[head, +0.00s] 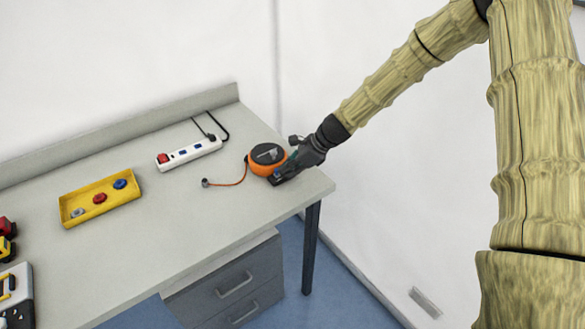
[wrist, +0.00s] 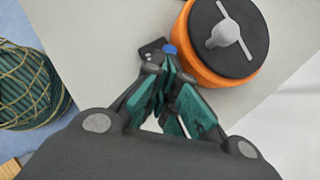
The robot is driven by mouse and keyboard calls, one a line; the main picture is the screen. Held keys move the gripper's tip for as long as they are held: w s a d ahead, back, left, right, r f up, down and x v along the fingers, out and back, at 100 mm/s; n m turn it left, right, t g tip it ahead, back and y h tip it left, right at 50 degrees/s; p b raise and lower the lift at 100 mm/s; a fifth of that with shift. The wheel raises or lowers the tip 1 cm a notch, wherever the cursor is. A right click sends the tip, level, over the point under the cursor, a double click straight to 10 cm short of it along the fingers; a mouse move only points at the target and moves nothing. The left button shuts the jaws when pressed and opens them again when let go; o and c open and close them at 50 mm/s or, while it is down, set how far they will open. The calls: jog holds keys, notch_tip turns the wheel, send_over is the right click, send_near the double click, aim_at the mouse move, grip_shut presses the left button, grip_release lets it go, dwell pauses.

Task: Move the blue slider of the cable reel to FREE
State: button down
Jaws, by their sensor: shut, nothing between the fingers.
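The cable reel (head: 267,159) is orange with a dark top and stands near the right end of the desk. In the wrist view the reel (wrist: 190,47) shows at the upper right, with a grey crank on its dark top. The blue slider (wrist: 169,49) sits on a small dark plate (wrist: 149,50) beside the reel. My gripper (wrist: 165,66) is shut and empty, its fingertips just below the slider in the picture. I cannot tell whether they touch it. In the head view my gripper (head: 279,176) covers the plate's area. Slider markings are unreadable.
A white power strip (head: 190,154) lies behind the reel to the left. A yellow tray (head: 100,198) with round buttons stands farther left. An orange cord with a dark end (head: 206,183) lies left of the reel. The desk's right edge is close to the reel.

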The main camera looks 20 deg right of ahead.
jog(key=shift+d, duration=0.15)
jog(key=d, duration=0.1)
jog(key=s+d+r+p, duration=0.1)
jog(key=d+p, duration=0.1)
jog(key=shift+s+d+r, duration=0.25)
jog(key=shift+s+d, duration=0.1)
jog(key=shift+s+d+r, duration=0.1)
jog(key=shift+d+r, duration=0.05)
jog(key=shift+r, duration=0.1)
jog(key=b+v, duration=0.2)
jog(key=v, duration=0.6)
jog(key=shift+d+r, duration=0.3)
jog(key=shift+s, duration=0.1)
